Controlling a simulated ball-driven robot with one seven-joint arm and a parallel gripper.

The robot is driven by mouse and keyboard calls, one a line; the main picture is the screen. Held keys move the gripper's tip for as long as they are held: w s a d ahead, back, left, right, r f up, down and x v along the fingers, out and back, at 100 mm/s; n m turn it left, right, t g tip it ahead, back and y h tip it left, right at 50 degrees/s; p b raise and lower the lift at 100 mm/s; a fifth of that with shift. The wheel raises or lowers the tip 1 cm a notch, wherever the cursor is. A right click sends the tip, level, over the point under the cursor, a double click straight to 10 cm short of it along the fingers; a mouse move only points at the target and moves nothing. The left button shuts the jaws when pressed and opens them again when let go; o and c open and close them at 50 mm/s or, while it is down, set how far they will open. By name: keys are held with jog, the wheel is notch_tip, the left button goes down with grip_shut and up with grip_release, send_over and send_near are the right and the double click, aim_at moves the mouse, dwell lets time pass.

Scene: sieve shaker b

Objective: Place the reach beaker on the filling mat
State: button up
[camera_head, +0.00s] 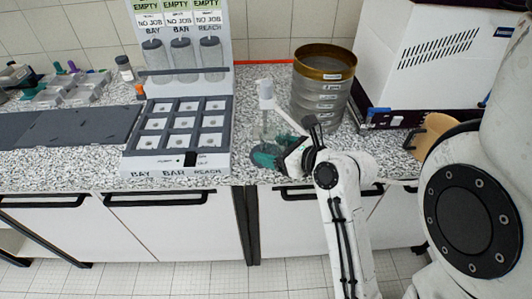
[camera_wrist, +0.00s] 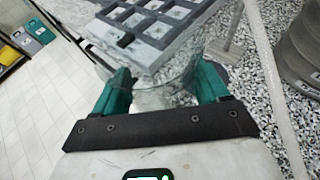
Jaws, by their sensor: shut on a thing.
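My gripper (camera_head: 266,157) is at the front edge of the counter, right of the dark grid tray. In the wrist view its two green fingers (camera_wrist: 163,80) stand on either side of a clear, see-through beaker (camera_wrist: 158,97) and are shut on it. I cannot read a label on the beaker, and its base is hard to make out. In the head view the beaker is faint and partly covered by the gripper. A flat dark grey mat (camera_head: 68,126) lies on the counter at the left; I cannot tell whether it is the filling mat.
The dark grid tray (camera_head: 127,166) is marked BAY, BAR and REACH. Behind it is a panel (camera_head: 183,82) with three clear cylinders. A white stand (camera_head: 266,92) is behind my gripper. A sieve stack (camera_head: 321,92) and white machine (camera_head: 430,55) are to the right.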

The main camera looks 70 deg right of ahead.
jog(key=shift+s+d, duration=0.1)
jog(key=shift+d, duration=0.25)
jog(key=w+d+f, duration=0.2)
jog(key=d+f, duration=0.1)
jog(key=w+d+f, duration=0.2)
jog(key=d+f, duration=0.1)
jog(key=d, duration=0.1)
jog(key=w+d+f+b, duration=0.1)
jog(key=w+d+f, duration=0.1)
jog(key=d+f, duration=0.1)
jog(key=shift+w+d, duration=0.3)
jog(key=shift+d, duration=0.4)
jog(key=shift+d+f, duration=0.1)
jog(key=shift+f, duration=1.65)
jog(key=shift+f, duration=0.1)
jog(key=o, duration=1.2)
jog(key=shift+o, duration=0.2)
